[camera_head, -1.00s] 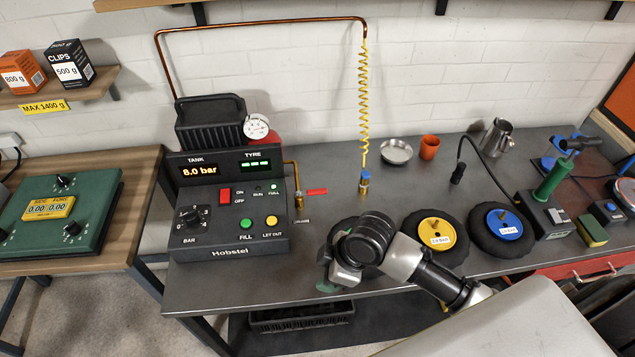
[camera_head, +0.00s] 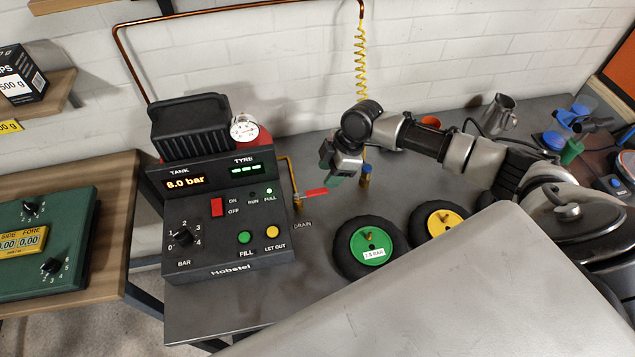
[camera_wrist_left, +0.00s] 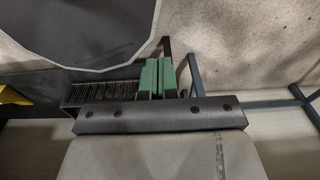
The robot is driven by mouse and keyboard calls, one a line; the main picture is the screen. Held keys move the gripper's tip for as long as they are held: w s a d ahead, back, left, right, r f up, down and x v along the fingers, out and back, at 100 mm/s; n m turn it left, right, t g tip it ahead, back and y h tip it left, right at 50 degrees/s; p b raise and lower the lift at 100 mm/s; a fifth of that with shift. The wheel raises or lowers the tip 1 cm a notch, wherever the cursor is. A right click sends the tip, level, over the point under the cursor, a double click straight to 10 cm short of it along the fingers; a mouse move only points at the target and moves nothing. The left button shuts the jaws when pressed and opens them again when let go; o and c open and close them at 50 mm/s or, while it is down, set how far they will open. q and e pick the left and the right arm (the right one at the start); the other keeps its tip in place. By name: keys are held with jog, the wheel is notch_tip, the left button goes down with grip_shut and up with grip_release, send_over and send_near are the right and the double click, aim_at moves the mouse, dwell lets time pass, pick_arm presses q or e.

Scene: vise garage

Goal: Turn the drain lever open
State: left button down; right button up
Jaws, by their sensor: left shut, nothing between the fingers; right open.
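The drain lever (camera_head: 316,193) is a red handle on a brass valve at the right side of the Hobstel compressor (camera_head: 228,205). It points right, roughly level, with a DRAIN label (camera_head: 303,226) on the bench below it. My right gripper (camera_head: 337,180) is open and empty, and appears just above and right of the lever in the head view; I cannot tell the exact gap. In the left wrist view my left gripper (camera_wrist_left: 158,66) is shut and empty, its green fingers together; it is outside the head view.
The compressor display reads 8.0 bar. A green-hubbed wheel (camera_head: 369,246) and a yellow-hubbed wheel (camera_head: 437,217) lie on the bench. A blue-collared fitting (camera_head: 366,170) on a yellow coiled hose (camera_head: 361,65) stands close to my right gripper.

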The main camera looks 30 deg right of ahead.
aim_at(315, 192)
jog(key=x, duration=0.3)
jog(key=shift+w+a+f, duration=0.15)
jog(key=shift+w+f, duration=0.1)
jog(key=shift+w, duration=0.05)
jog(key=p+x, duration=0.1)
jog(key=x, duration=0.2)
jog(key=shift+f, duration=0.3)
jog(key=c, duration=0.4)
grip_shut()
pick_arm(q)
jog(key=shift+w+r, duration=0.6)
jog(key=shift+w, duration=0.2)
